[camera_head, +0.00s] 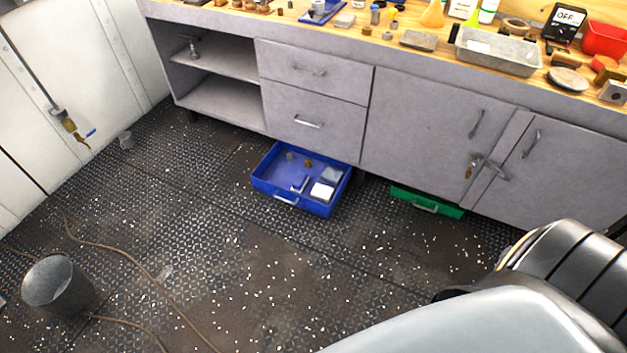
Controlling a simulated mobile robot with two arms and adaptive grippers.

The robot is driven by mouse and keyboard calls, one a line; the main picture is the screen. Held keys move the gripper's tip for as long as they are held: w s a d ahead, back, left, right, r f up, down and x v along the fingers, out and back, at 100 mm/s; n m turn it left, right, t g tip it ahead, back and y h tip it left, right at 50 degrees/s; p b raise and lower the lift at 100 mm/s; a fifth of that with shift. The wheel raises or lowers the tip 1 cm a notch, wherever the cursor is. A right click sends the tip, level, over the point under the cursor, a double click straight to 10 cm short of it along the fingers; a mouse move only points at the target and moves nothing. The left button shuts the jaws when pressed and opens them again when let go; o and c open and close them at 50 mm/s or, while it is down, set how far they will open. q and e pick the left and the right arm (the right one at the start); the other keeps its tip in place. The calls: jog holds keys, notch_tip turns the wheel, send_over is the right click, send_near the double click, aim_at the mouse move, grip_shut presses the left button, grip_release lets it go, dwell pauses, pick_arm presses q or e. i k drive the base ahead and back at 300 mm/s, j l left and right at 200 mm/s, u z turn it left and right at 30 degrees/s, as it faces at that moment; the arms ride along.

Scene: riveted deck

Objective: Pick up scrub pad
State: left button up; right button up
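I cannot single out the scrub pad for certain. A flat grey-brown pad-like piece (419,40) lies on the workbench top, left of a metal tray, and a smaller pale flat piece (345,20) lies farther left. A blue-grey flat piece (331,174) and a white block (321,191) lie in the blue open bin (262,183) on the floor. Neither my left nor my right gripper is in view. Part of my own body fills the lower right corner and hides the floor there.
The wooden bench top is crowded, with a metal tray (498,52), a red bin (605,39) and a meter (563,22). A green bin (427,202) sits partly under the grey cabinet (412,133). A bucket (58,286) and a hose (135,251) occupy the left floor; the middle floor is mostly clear.

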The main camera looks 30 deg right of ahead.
aim_at(298, 185)
jog(key=i+z, duration=0.35)
jog(key=z, duration=0.15)
jog(key=i+j+z, duration=0.15)
jog(key=i+z, duration=0.15)
jog(key=z, duration=0.15)
